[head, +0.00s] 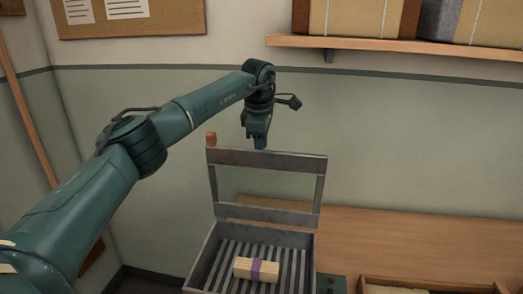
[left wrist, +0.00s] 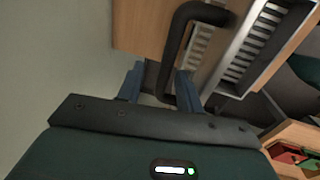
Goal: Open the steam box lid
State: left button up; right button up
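The steam box (head: 204,258) is a grey metal box with a slatted grate inside. Its lid (head: 265,158), a metal frame with a window, stands raised and nearly upright at the back. A small orange-brown knob (head: 211,138) shows at the lid's upper left corner. My left gripper (head: 261,143) points down just above or behind the lid's top edge; I cannot tell if it touches. In the left wrist view its blue fingers (left wrist: 158,88) are apart. A dark bent bar (left wrist: 178,45) reaches down between them, not clearly clamped. My right gripper is out of view.
A pale block with a purple band (head: 257,269) lies on the grate. A bare wooden bench (head: 420,240) extends right, with a wooden tray (head: 440,283) at its front. A wall shelf (head: 400,48) with boxes is above right. A pinboard (head: 130,22) hangs behind.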

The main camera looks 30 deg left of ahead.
pick_arm(q)
notch_tip(320, 180, up, 12)
jog(key=s+b, duration=0.1)
jog(key=s, duration=0.1)
jog(key=shift+s+d+f, duration=0.15)
jog(key=shift+d+f, duration=0.1)
jog(key=shift+d, duration=0.1)
